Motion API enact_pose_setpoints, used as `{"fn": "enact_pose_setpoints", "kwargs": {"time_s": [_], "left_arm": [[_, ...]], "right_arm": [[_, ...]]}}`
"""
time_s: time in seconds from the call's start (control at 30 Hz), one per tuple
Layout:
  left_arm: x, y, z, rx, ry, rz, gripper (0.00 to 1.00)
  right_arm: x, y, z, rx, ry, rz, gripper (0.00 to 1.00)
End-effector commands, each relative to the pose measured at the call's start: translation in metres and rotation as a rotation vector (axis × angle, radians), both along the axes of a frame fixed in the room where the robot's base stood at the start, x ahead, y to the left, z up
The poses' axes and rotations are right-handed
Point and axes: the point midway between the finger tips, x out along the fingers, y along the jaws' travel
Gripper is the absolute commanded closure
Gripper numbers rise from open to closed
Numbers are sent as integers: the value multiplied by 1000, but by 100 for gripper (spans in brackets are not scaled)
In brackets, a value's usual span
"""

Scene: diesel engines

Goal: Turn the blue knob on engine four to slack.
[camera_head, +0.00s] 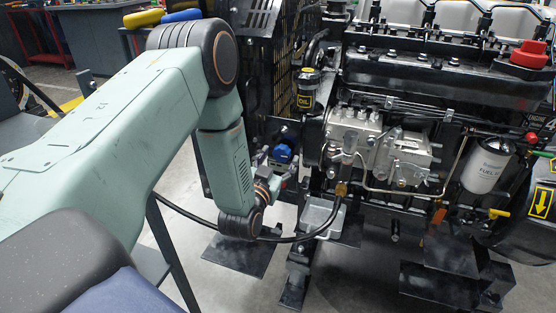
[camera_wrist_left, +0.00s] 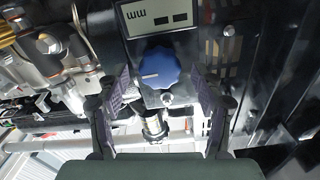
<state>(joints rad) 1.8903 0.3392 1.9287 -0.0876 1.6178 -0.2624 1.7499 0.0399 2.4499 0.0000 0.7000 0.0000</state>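The blue knob (camera_head: 282,153) sits on the left front side of the black engine, on a small dark panel. In the left wrist view the knob (camera_wrist_left: 160,68) is round with a scalloped edge, and a pale pointer line runs toward its left side. My left gripper (camera_head: 274,178) is at the knob, partly hidden by its own wrist in the head view. In the left wrist view its two fingers (camera_wrist_left: 162,88) are spread open, one on each side of the knob, with no visible contact. My right gripper is not in view.
A small display (camera_wrist_left: 158,17) sits above the knob in the wrist view. A black hose (camera_head: 300,236) loops below my left wrist. A metal pump (camera_head: 380,150), a white fuel filter (camera_head: 487,165) and a red cap (camera_head: 530,54) are to the right. A grille (camera_head: 285,65) stands behind.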

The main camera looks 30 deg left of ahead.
Motion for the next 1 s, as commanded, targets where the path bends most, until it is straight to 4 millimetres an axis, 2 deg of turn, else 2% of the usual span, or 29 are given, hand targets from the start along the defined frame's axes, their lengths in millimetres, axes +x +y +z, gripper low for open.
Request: {"fn": "enact_pose_setpoints", "kwargs": {"time_s": [0.07, 0.63, 1.0], "left_arm": [[0, 0, 0, 0, 1, 0, 40], [-1, 0, -1, 0, 2, 0, 87], [-1, 0, -1, -78, -17, 0, 87]], "right_arm": [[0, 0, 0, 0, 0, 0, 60], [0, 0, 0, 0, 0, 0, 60], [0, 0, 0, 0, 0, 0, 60]]}}
